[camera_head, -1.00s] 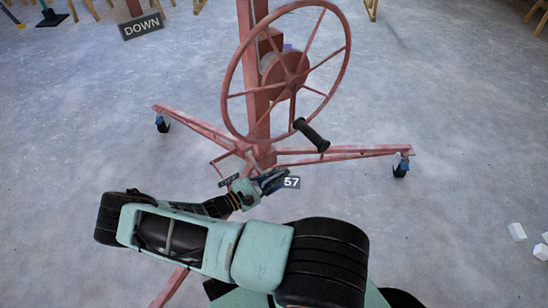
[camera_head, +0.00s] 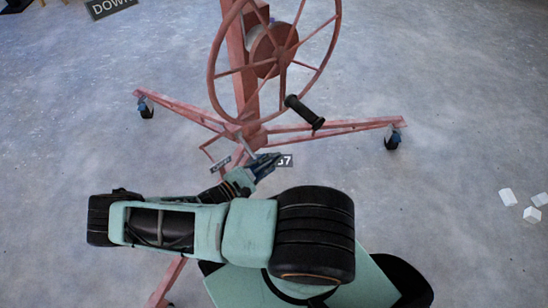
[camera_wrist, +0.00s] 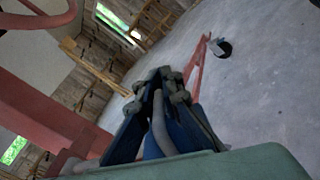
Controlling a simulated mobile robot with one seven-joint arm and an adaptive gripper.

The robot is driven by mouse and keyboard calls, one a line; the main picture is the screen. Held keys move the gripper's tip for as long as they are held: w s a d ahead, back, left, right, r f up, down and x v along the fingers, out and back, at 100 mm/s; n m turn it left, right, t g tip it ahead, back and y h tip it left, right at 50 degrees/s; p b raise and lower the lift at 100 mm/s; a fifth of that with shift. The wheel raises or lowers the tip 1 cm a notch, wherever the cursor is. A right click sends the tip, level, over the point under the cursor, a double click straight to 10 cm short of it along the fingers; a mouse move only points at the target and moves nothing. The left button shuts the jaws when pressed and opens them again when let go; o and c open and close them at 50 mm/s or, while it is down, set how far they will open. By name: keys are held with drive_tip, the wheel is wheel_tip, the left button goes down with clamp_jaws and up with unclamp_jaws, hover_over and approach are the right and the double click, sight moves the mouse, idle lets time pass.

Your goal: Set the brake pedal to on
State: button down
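The red panel lift (camera_head: 240,75) stands in front of me. A thin bent red bar (camera_head: 207,153), which looks like the brake pedal, sticks out low at the left of the column foot. A small dark tag (camera_head: 220,165) is beside it; its text is too small to read. My gripper (camera_head: 272,160) is low, right of this bar and apart from it in the picture. Its blue fingers converge at their tips in the wrist view (camera_wrist: 168,80) and look shut, with nothing clearly held. I cannot make out the pedal in the wrist view.
The large spoked wheel (camera_head: 323,60) and its black handle (camera_head: 304,112) are above my gripper. Red legs (camera_head: 340,128) with casters spread left and right. A number tag (camera_head: 286,161) shows behind the fingertips. White blocks (camera_head: 508,196) lie at right; the floor between is clear.

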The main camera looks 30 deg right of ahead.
drive_tip(key=c, duration=2.2)
unclamp_jaws()
drive_tip(key=shift+w+a+f, duration=0.1)
drive_tip(key=shift+w+a, duration=0.1)
drive_tip(key=shift+w, duration=0.15)
drive_tip(key=shift+o, duration=0.5)
drive_tip(key=shift+s, duration=0.1)
drive_tip(key=shift+d, duration=0.1)
drive_tip(key=shift+s, duration=0.1)
drive_tip(key=s+a, duration=0.1)
drive_tip(key=a, duration=1.1)
